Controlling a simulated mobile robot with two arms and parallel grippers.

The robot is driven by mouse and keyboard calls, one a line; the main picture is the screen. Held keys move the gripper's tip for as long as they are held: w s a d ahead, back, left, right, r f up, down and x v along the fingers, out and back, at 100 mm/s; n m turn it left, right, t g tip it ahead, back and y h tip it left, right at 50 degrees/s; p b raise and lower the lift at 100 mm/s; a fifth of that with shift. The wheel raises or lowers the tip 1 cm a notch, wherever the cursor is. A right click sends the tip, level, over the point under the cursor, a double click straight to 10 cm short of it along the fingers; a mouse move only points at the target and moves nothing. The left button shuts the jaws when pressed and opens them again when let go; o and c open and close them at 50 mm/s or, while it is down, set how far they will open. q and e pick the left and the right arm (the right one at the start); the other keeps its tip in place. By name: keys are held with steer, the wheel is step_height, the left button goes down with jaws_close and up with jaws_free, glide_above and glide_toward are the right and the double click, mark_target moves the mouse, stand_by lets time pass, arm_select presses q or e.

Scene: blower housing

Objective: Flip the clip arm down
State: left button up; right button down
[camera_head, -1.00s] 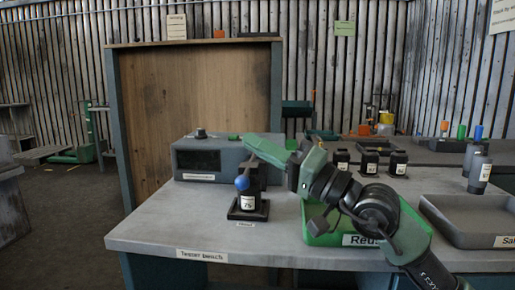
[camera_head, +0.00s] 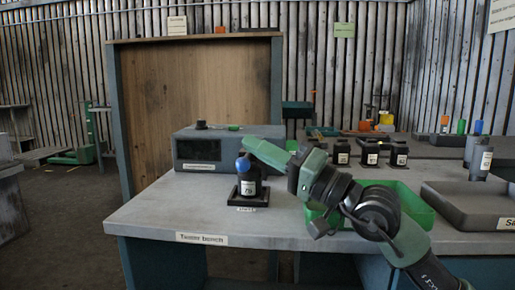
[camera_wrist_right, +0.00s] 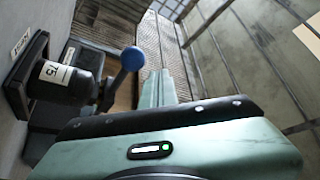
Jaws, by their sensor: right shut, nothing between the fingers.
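The black clip unit (camera_head: 250,187) stands on its base plate on the bench, with a white label on its front. Its clip arm ends in a blue ball (camera_head: 243,165), above the body in the head view. The wrist view shows the ball (camera_wrist_right: 132,58) on a dark arm sticking out from the black body (camera_wrist_right: 75,88). My right gripper (camera_head: 250,146) is shut and empty, its fingertips just above and behind the ball in the head view. In the wrist view its fingers (camera_wrist_right: 158,88) lie beside the ball; I cannot tell whether they touch. My left gripper is out of view.
A grey tester box (camera_head: 215,148) stands behind the clip unit. A green tray (camera_head: 415,208) lies under my right arm. Several black labelled units (camera_head: 370,152) stand behind it, and a grey tray (camera_head: 470,208) is at right. The bench front left (camera_head: 165,210) is clear.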

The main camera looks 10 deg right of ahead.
stand_by(0.3)
